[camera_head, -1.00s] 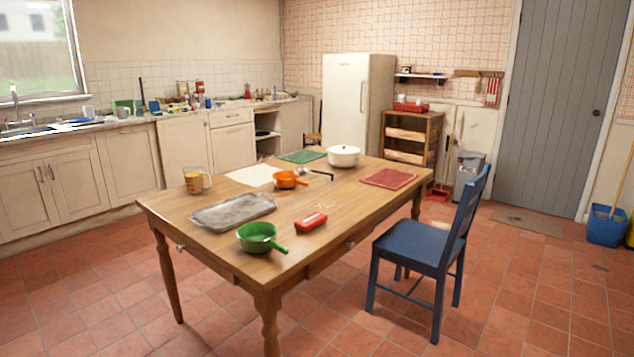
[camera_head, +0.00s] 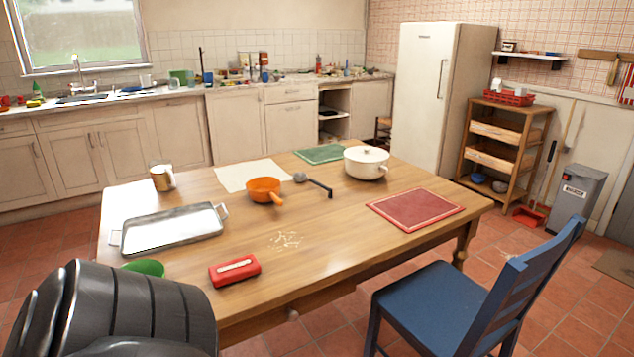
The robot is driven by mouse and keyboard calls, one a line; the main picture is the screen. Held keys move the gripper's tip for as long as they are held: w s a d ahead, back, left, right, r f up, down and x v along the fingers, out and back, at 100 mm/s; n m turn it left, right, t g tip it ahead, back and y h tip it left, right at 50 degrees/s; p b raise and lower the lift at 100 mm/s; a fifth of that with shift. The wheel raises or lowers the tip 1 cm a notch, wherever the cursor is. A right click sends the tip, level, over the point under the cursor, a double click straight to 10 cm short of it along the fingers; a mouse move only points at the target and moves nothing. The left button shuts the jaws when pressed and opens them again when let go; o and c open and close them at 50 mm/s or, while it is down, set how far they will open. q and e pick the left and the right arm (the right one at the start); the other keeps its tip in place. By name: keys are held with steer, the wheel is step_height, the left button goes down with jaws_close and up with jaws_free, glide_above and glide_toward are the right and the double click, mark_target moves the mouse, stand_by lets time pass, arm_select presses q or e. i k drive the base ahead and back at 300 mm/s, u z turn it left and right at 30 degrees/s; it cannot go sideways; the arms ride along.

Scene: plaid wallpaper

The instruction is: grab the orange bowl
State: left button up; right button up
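The orange bowl (camera_head: 263,189) sits upright on the wooden table, toward its far side. It has a short orange handle pointing to the lower right. It stands beside a cream mat and a dark ladle. A large dark ribbed part at the lower left looks like part of my own arm and covers the near left table corner. Neither gripper's fingers show, and nothing touches the bowl.
On the wooden table (camera_head: 330,250) are a metal tray (camera_head: 172,230), a red box (camera_head: 234,271), a partly hidden green bowl (camera_head: 146,267), a mug (camera_head: 162,177), a ladle (camera_head: 316,184), a white pot (camera_head: 366,163) and a red mat (camera_head: 414,209). A blue chair (camera_head: 440,305) stands at the near right.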

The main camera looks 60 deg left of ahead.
mark_target(263, 189)
steer(key=i, duration=0.95)
steer(key=u, duration=3.1)
